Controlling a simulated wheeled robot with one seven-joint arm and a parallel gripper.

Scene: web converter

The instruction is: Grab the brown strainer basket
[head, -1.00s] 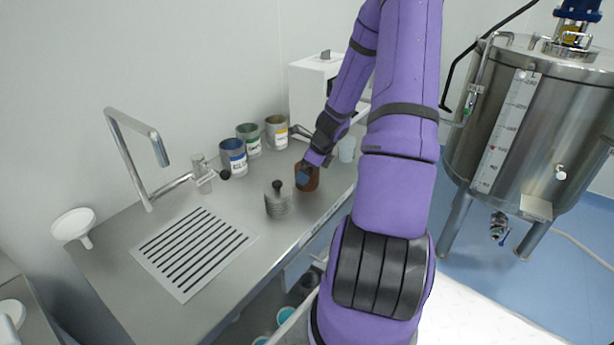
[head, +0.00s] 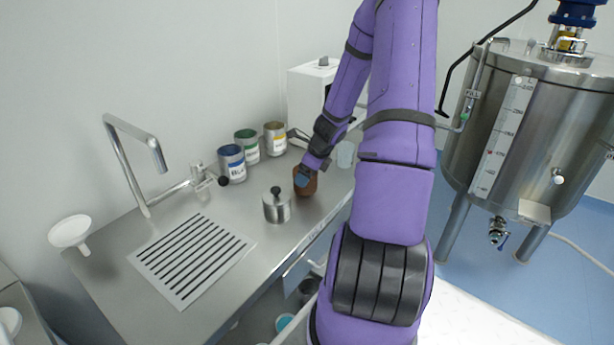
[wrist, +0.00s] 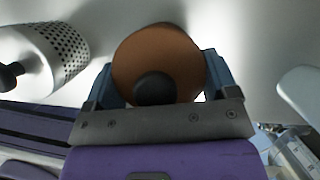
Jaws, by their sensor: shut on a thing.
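The brown strainer basket (head: 307,187) stands on the steel counter, to the right of a similar steel basket with a black knob (head: 276,207). In the wrist view the brown basket (wrist: 160,58) shows its round brown top and dark knob between my two blue fingers. My gripper (head: 303,178) is shut on it, with one finger against each side. The wrist view also shows my gripper (wrist: 163,82) close around it. The basket's underside is hidden, so I cannot tell whether it is lifted off the counter.
The steel basket (wrist: 45,55) sits close on the left in the wrist view. Blue, green and yellow-labelled cans (head: 246,147) stand along the wall. A pale cup (head: 345,154) is to the right. A faucet (head: 140,150) and slotted drain (head: 190,258) lie left.

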